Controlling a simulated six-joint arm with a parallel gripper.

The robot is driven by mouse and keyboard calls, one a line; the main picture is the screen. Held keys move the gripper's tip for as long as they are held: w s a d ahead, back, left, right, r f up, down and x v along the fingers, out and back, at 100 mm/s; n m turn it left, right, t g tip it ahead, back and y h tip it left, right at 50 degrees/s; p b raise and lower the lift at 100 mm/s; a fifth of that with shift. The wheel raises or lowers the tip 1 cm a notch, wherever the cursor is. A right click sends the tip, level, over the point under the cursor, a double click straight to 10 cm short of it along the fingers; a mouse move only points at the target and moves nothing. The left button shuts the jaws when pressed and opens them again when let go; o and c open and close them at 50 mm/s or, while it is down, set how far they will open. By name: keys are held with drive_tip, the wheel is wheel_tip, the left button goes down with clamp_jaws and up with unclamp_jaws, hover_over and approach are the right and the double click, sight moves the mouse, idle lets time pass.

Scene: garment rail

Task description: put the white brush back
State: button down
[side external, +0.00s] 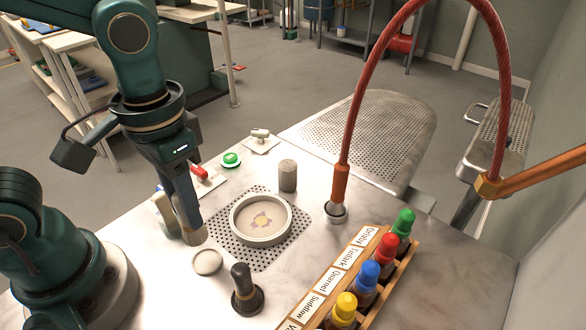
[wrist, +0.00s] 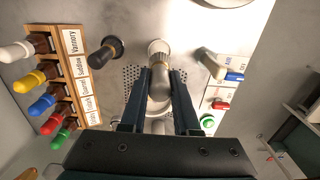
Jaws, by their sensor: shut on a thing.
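My gripper (wrist: 160,76) is shut on a pale brush, taken to be the white brush (wrist: 159,86). In the wrist view the brush is between the two fingers, with a darker band across it. In the side view only its lower part (side external: 194,234) shows below the fingers, pointing down; the rest is hidden. It is behind and left of a small pale round disc (side external: 207,262) on the table, which also shows beyond the brush in the wrist view (wrist: 158,47). I cannot tell whether the brush touches the table. A black-handled brush (side external: 244,288) stands upright nearby.
A round dish (side external: 236,222) sits on a perforated plate (side external: 262,262) right of my gripper. A wooden rack (side external: 318,297) holds bottles with coloured caps. A grey cylinder (side external: 288,177) and a red hose (side external: 341,165) stand behind. Switches (wrist: 234,76) are close by.

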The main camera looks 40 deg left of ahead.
sight(196, 233)
drive_tip(key=shift+f, duration=2.2)
drive_tip(key=shift+f, duration=0.55)
drive_tip(key=shift+f, duration=0.25)
drive_tip(key=shift+f, duration=0.2)
idle(0.6)
drive_tip(key=shift+c, duration=1.2)
unclamp_jaws()
drive_tip(key=shift+r, duration=0.15)
drive_tip(key=shift+r, duration=3.65)
